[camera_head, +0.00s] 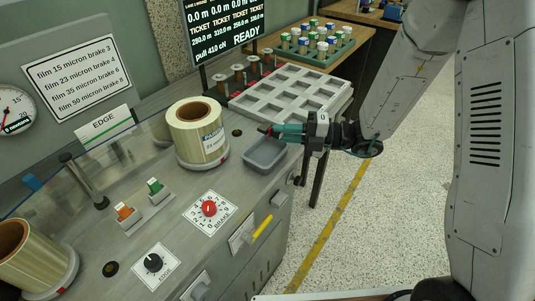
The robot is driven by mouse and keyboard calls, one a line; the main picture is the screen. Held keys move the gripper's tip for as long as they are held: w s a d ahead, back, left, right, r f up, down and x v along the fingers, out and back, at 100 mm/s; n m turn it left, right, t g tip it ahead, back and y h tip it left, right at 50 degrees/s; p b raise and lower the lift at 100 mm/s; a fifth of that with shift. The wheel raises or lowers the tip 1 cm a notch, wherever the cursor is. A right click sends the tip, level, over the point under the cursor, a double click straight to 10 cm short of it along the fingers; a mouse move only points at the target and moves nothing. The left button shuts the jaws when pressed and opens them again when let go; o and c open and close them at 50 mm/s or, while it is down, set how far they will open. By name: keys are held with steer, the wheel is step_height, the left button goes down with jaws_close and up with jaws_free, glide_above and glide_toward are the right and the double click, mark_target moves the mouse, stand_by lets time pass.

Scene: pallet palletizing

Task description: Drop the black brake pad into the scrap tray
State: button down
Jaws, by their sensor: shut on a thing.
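The scrap tray (264,166) is a shallow grey rectangular tray on the machine's top, near its right edge, and looks empty. My gripper (271,131) reaches in from the right and points left, with its tip over the far side of the tray. It is shut on a small dark piece, the black brake pad (262,129), which juts out to the left of the fingertips.
A large film roll (198,131) stands left of the tray. A pale compartment rack (290,93) lies behind it, with several small spools (238,74) in a row on its left. A red brake knob (209,208) is in front. The machine's right edge drops to the floor.

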steer(key=shift+f, duration=0.45)
steer(key=c, duration=1.3)
jaws_free()
steer(key=shift+d, duration=0.1)
steer(key=s+d, duration=0.1)
steer(key=d, duration=0.6)
steer(key=shift+d, duration=0.3)
